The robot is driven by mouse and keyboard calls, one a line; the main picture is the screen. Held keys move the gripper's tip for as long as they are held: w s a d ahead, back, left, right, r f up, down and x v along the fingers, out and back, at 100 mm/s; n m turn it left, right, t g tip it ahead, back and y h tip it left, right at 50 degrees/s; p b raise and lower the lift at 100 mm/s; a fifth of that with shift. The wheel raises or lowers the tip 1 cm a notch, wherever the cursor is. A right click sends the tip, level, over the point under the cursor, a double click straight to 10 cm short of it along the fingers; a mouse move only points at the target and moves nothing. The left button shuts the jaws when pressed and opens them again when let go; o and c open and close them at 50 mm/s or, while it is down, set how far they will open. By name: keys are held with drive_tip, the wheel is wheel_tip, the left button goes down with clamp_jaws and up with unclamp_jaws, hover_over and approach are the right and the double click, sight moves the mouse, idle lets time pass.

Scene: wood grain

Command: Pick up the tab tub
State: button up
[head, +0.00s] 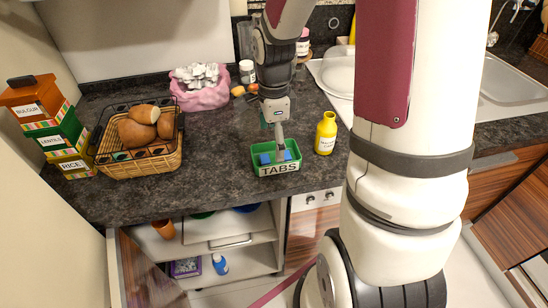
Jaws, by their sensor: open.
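The tab tub (278,169) is a small green tub with the word TABS on its front and blue pieces inside. It stands on the dark countertop near the front edge, in the middle of the head view. My gripper (280,152) points down right over the tub, with its fingertips at or just inside the opening. The fingers are open, but they overlap in this view and the gap between them is hard to see. Whether they touch the tub or its contents cannot be told.
A yellow bottle (326,133) stands close to the tub's right. A wicker bread basket (140,160) and stacked boxes labelled BULGUR, LENTILS and RICE (50,125) are at left. A pink bag (200,88) and jars (247,71) stand behind. The sink (512,85) is at right.

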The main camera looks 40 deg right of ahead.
drive_tip(key=shift+d+f, duration=0.15)
drive_tip(key=shift+f, duration=1.3)
drive_tip(key=shift+d+f, duration=0.15)
drive_tip(key=shift+f, duration=1.25)
drive_tip(key=shift+c, duration=0.3)
drive_tip(key=c, duration=1.2)
